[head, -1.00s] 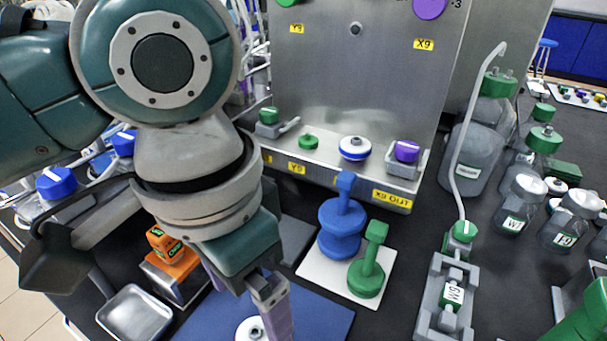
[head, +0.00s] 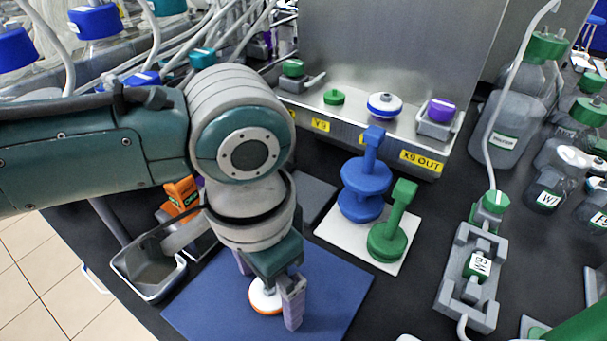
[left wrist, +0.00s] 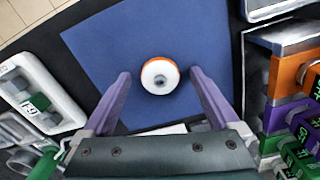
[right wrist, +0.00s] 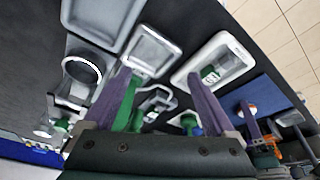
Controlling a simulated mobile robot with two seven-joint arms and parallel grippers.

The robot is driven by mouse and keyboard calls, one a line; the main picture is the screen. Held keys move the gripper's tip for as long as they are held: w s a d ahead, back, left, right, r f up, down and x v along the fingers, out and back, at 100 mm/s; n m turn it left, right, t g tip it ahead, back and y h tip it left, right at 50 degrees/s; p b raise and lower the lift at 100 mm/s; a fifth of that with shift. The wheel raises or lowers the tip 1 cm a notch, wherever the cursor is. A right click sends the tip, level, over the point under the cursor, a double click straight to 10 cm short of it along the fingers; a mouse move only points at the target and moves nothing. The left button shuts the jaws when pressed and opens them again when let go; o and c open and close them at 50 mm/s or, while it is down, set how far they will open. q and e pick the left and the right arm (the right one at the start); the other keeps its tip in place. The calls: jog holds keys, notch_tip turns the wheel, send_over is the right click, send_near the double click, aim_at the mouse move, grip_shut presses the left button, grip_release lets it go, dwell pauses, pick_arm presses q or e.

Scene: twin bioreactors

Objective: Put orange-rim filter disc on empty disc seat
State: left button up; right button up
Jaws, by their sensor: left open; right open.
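The orange-rim filter disc (head: 265,297) lies flat on the blue mat (head: 335,285), white on top with a grey knob. My left gripper (head: 268,288) is open and points down over it. In the left wrist view the disc (left wrist: 160,76) shows between the two spread purple fingers, apart from both. My right gripper (right wrist: 158,78) is open and empty in the right wrist view, over trays and fixtures on the dark bench. I cannot make out an empty disc seat for certain.
A steel shelf at the back holds a blue-rimmed disc (head: 384,105) and a green cap (head: 334,97). Blue (head: 365,180) and green (head: 393,225) knobbed pieces stand on a white pad. A grey tray (head: 150,270) is left of the mat. Bottles stand at right.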

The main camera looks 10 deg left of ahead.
pick_arm(q)
jog(key=c, duration=1.4)
jog(key=shift+r, duration=0.15)
